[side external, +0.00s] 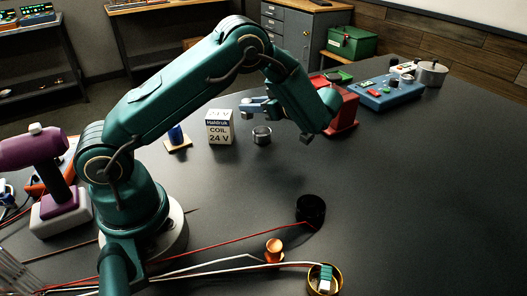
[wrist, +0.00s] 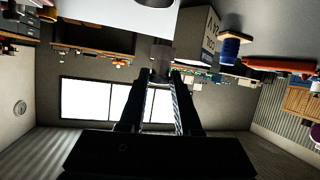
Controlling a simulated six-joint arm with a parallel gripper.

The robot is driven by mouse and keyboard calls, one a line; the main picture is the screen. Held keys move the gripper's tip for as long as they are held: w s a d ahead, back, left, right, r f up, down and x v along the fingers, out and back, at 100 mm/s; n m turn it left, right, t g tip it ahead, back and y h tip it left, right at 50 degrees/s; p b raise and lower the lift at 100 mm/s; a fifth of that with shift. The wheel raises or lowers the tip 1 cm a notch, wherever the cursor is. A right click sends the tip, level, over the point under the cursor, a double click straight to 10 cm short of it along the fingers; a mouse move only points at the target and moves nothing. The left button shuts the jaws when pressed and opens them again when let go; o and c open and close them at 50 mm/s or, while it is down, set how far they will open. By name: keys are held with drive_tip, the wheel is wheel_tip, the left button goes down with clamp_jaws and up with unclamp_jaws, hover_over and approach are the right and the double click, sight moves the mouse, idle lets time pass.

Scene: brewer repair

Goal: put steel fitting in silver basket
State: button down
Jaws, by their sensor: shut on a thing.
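In the side view my gripper (side external: 272,122) reaches left from the wrist. I cannot tell how far the fitting is above the table. A silver wire basket (side external: 14,272) seems to show at the lower left corner, cut off by the frame, so its inside is hidden.
The coil box (side external: 220,128) and a blue part on a wooden base (side external: 177,140) stand close by. A red housing (side external: 343,112) is behind my wrist. A black cup (side external: 310,208), copper spool (side external: 274,250), brass bowl (side external: 338,277) and wires lie in front. The right side is clear.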

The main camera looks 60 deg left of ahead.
sight(268, 129)
drive_tip(key=w+d+f, duration=0.2)
drive_tip(key=shift+w+d+f, duration=0.1)
drive_tip(key=shift+w+d, duration=0.05)
drive_tip(key=shift+w, duration=0.25)
drive_tip(key=shift+f, duration=2)
drive_tip(key=shift+f, duration=0.15)
drive_tip(key=c, duration=0.6)
unclamp_jaws()
